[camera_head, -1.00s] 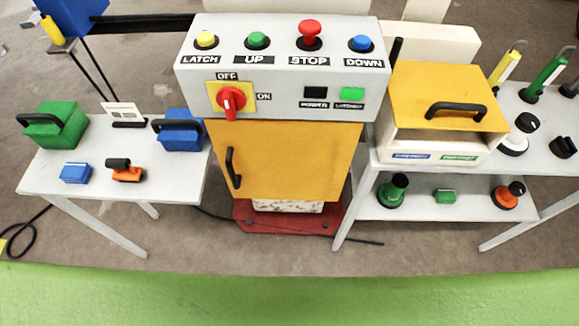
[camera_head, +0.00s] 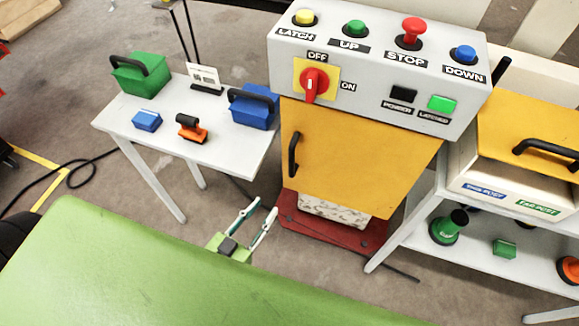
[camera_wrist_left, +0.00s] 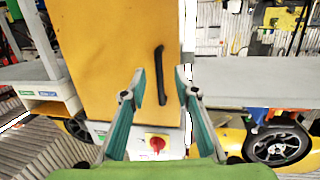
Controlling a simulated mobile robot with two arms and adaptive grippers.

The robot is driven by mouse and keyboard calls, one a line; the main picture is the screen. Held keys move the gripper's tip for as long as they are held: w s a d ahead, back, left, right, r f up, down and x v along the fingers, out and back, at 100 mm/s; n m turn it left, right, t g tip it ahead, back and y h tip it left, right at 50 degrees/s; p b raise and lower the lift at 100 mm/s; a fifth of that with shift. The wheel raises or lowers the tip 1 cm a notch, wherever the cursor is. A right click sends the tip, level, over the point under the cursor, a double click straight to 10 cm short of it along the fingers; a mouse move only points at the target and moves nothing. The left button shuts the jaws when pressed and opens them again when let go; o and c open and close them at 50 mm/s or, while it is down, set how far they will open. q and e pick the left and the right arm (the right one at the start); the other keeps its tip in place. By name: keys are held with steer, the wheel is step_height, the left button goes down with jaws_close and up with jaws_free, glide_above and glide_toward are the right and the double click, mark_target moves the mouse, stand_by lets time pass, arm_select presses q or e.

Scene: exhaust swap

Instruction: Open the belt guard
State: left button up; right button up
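The yellow guard panel (camera_head: 360,155) under the control box is closed, with a vertical black handle (camera_head: 293,154) near its left edge. In the left wrist view the panel (camera_wrist_left: 110,50) fills the left and centre, with its handle (camera_wrist_left: 160,75) between the fingertips in the picture. My left gripper (camera_head: 265,207) is open and empty, low and to the left of the panel, apart from the handle. Its spread fingers also show in the left wrist view (camera_wrist_left: 159,85), pointing at the panel. My right gripper is in neither view now.
The control box (camera_head: 370,95) has a red rotary switch (camera_head: 314,83) and several buttons. A white table (camera_head: 225,150) with green and blue cases stands left. A shelf (camera_head: 430,190) with a yellow-lidded box (camera_head: 500,195) stands right. Floor between table and panel is open.

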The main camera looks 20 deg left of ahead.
arm_select(q)
steer(key=t, duration=0.1)
glide_toward(290, 165)
steer(key=s+a, duration=0.1)
steer(key=s, duration=0.2)
steer(key=shift+h, duration=0.3)
steer(key=b+x, duration=0.4)
steer(key=x, duration=1)
steer(key=shift+c, duration=0.4)
jaws_close()
